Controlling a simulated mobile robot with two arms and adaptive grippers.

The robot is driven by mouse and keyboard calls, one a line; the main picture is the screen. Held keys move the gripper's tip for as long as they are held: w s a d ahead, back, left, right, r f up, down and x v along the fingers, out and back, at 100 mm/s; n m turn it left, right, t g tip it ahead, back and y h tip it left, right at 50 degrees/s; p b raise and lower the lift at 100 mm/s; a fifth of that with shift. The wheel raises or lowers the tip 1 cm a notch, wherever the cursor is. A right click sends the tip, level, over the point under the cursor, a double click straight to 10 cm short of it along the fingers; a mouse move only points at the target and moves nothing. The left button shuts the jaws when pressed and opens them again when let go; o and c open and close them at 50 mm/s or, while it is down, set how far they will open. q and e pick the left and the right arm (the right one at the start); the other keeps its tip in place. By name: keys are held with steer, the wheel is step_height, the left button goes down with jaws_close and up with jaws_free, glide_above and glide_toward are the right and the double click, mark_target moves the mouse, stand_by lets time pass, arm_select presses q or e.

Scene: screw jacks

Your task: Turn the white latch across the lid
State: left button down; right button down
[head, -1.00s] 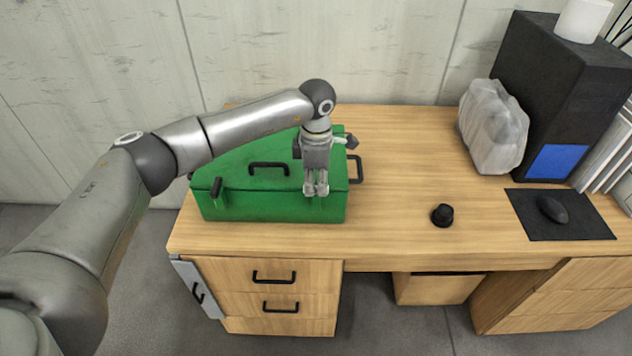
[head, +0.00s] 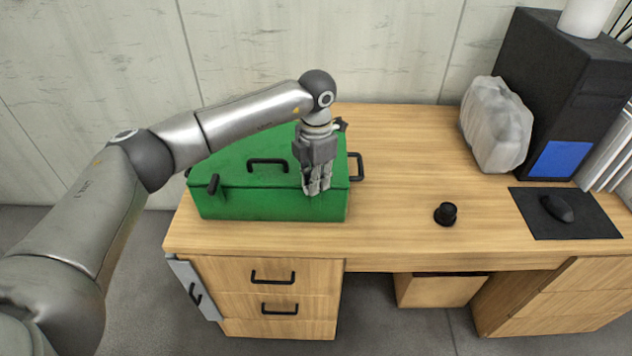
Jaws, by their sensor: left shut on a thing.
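A green toolbox (head: 270,205) stands closed on the left part of the desk, with a black handle (head: 268,164) on its lid. A black latch (head: 213,184) sits at the front left edge of the lid. My left gripper (head: 317,191) points down at the front right edge of the lid, with its fingers closed together. It is shut on a small part there, which I take to be the white latch. The fingers hide that latch almost wholly, so its angle cannot be told. My right gripper is not in view.
The wooden desk (head: 400,150) is clear just right of the toolbox. A black knob-like object (head: 445,213) stands farther right, then a mouse (head: 556,208) on a dark mat (head: 530,225). A grey wrapped lump (head: 495,125) and a black computer tower (head: 560,80) stand behind.

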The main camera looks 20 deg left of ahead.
arm_select(q)
steer(key=n+b, duration=0.1)
steer(key=n, duration=0.4)
steer(key=shift+n, duration=0.3)
steer(key=n, duration=0.5)
steer(key=shift+r+b, duration=0.1)
steer(key=shift+b, duration=0.3)
steer(key=c, duration=1.4)
jaws_free()
steer(key=shift+c, duration=0.2)
step_height(320, 180, up, 12)
